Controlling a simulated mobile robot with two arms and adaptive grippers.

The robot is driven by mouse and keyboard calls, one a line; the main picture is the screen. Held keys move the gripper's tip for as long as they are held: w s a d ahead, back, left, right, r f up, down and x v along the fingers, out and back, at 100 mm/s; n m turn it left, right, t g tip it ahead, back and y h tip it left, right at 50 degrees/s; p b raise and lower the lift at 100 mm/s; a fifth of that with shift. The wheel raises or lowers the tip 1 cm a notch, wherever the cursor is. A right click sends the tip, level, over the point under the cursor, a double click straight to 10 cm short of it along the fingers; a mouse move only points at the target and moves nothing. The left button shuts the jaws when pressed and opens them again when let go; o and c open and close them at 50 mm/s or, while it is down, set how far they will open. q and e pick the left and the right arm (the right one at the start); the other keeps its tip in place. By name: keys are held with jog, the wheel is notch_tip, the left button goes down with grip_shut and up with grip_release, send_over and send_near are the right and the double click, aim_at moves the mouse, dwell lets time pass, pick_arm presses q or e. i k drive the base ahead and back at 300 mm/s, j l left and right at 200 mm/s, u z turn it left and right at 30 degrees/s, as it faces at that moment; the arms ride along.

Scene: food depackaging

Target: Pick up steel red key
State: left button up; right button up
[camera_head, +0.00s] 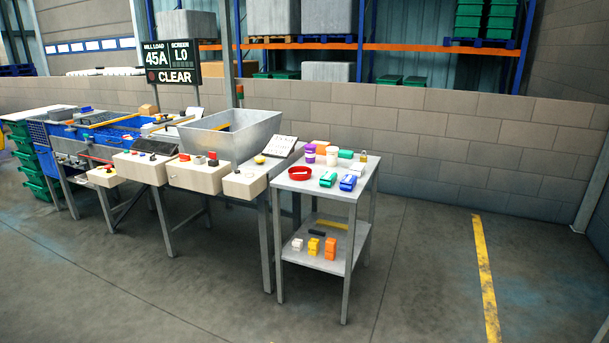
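I cannot clearly make out a steel red key at this distance. Small red parts sit on the control box (197,178) in the middle, one (184,157) at its back left and one (212,162) near its middle. Their shape is too small to tell whether either is a key. Neither of my grippers is in view.
A metal hopper (235,135) stands behind the control boxes. The floor (420,270) on the right is clear.

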aim_at(212, 155)
jog(key=i+l+u, duration=0.1)
jog(key=i+u, duration=0.35)
jog(key=i+l+u, duration=0.4)
jog(key=i, duration=0.15)
jog(key=j, duration=0.1)
